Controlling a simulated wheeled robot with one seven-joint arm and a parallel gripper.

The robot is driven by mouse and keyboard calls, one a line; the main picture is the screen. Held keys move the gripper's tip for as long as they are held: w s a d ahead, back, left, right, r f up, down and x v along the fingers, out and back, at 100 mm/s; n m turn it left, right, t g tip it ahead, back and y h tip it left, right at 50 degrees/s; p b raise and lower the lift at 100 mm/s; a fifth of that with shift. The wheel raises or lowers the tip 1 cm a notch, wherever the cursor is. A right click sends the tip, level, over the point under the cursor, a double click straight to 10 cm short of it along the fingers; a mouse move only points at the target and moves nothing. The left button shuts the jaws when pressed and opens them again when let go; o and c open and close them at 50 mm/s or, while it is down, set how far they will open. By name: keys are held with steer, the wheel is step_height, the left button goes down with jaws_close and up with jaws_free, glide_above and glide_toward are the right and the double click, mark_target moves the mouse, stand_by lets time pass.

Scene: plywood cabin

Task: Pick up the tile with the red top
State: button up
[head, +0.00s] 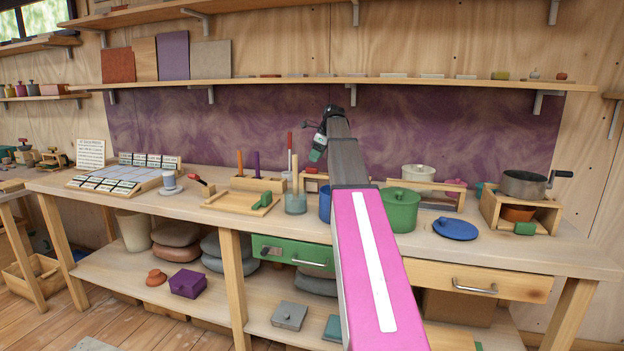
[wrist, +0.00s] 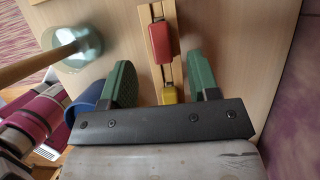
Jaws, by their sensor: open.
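In the wrist view a small block with a red top (wrist: 159,42) sits in a narrow wooden rack (wrist: 145,14); it looks like the red-topped tile. A yellow-topped piece (wrist: 169,95) sits in the same rack, closer to my palm and partly hidden by it. My gripper (wrist: 159,60) is open and empty, its two green fingers on either side of the rack, with the red top between and just beyond their tips. In the head view my gripper (head: 317,150) hangs above the back of the bench, over the rack (head: 318,177), which my arm partly hides.
A glass jar (head: 296,204) holding a stick stands left of the rack; it also shows in the wrist view (wrist: 88,42). A blue pot (head: 325,205) is close by, partly behind my arm. A green pot (head: 399,212) and blue lid (head: 455,229) are to the right. A shelf (head: 270,82) runs above.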

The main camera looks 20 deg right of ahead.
glide_above(312, 180)
steer(key=shift+w+d+f, duration=0.1)
steer(key=shift+d+f, duration=0.05)
steer(key=shift+f, duration=1.15)
steer(key=shift+w+d+f, duration=0.1)
steer(key=shift+f, duration=1.15)
steer(key=c, duration=0.9)
